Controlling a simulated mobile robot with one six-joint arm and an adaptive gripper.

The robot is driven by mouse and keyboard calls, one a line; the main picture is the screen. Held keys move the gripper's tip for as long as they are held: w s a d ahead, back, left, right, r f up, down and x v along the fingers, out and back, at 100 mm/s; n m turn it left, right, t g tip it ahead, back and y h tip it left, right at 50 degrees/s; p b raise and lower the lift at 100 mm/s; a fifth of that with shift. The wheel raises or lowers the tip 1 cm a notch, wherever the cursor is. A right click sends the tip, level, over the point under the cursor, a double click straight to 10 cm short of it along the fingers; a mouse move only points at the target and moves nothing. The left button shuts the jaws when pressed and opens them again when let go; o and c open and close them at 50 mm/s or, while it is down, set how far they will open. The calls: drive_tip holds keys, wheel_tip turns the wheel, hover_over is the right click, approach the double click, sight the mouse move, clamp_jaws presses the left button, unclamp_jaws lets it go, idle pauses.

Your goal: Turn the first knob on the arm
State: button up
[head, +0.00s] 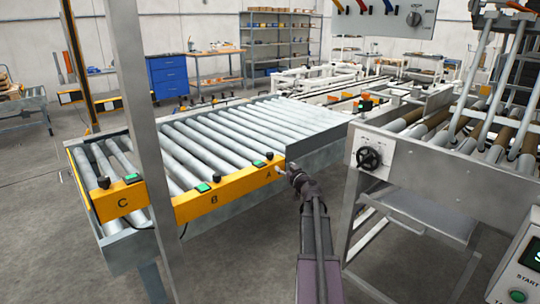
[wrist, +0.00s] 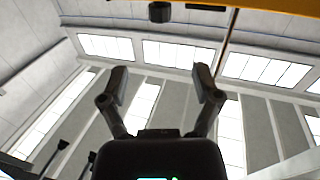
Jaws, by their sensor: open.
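Small black knobs stand along the yellow rail (head: 235,191) of the roller conveyor, one by the letter A (head: 270,156), one by B (head: 187,180) and one by C (head: 104,183). A grey panel at the top right carries a round dial knob (head: 414,18). The frames do not show which is the first knob. My gripper (head: 293,171) is close to the A end of the rail; contact cannot be told. A short black cylinder (wrist: 160,12) shows beyond the fingertips.
A grey upright post (head: 145,130) stands in front of the conveyor. A steel machine frame with a black handwheel (head: 369,158) stands right of my arm. A control box (head: 520,265) is at the lower right. Bare floor (head: 235,255) lies left of my arm.

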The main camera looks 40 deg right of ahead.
sight(272, 155)
drive_tip(key=x, duration=1.3)
drive_tip(key=shift+w, duration=0.4)
clamp_jaws()
